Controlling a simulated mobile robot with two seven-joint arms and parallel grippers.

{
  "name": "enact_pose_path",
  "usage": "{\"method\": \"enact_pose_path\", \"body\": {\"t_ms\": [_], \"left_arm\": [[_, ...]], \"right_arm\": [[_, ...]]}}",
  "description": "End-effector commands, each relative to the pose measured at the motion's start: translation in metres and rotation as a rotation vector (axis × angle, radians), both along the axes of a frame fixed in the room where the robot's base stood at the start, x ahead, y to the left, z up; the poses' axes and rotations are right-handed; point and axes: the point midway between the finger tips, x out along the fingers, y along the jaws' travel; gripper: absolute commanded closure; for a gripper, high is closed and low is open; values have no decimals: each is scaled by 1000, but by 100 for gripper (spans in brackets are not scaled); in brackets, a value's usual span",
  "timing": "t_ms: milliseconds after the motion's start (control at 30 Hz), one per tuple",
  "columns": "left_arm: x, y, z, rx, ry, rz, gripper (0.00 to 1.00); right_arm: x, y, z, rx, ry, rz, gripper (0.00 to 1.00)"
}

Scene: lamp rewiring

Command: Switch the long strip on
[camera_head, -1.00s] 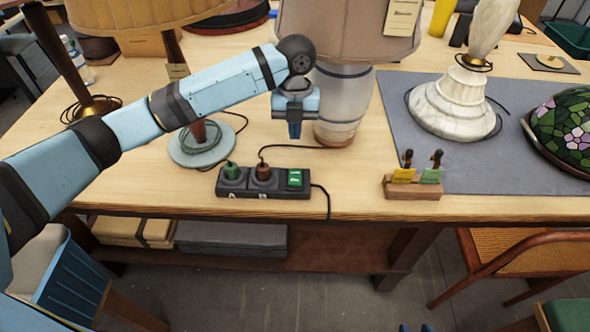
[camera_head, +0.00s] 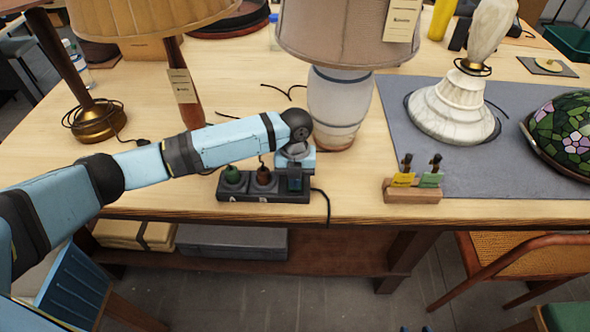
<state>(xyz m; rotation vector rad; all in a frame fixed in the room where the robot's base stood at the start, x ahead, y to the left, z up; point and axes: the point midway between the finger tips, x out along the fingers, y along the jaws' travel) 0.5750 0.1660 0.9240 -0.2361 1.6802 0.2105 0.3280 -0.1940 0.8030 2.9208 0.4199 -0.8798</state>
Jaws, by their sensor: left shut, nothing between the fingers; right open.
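The long strip (camera_head: 264,194), a black power strip, lies near the front edge of the workbench. A green plug (camera_head: 231,174) and a brown plug (camera_head: 263,175) stand in its two sockets. My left gripper (camera_head: 295,187) is shut and empty, pointing down at the right end of the strip. It covers the switch there, so I cannot see the switch's position or tell whether the fingertips touch it. Two small tips of my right gripper (camera_head: 415,328) show apart at the bottom edge, well away from the strip.
A white-bodied lamp (camera_head: 337,100) stands behind the strip. A small wooden block with yellow and green tags (camera_head: 411,196) stands to its right. My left arm crosses in front of another lamp's lower part. A black cord (camera_head: 325,205) hangs over the bench edge.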

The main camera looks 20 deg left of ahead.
Motion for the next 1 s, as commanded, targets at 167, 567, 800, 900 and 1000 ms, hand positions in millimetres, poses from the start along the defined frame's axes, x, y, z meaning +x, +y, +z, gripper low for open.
{"method": "enact_pose_path", "body": {"t_ms": [167,567,800,900,1000], "left_arm": [[0,0,-1,0,0,0,100],[-2,-1,-6,0,1,0,100],[2,0,-4,0,0,0,100],[7,2,-1,0,-1,1,100],[10,2,2,0,-1,1,100]], "right_arm": [[0,0,0,1,-1,1,57],[1,1,7,2,-4,1,57],[0,1,7,1,-1,1,57],[0,1,8,0,1,1,57],[-1,0,9,0,2,1,57]]}}
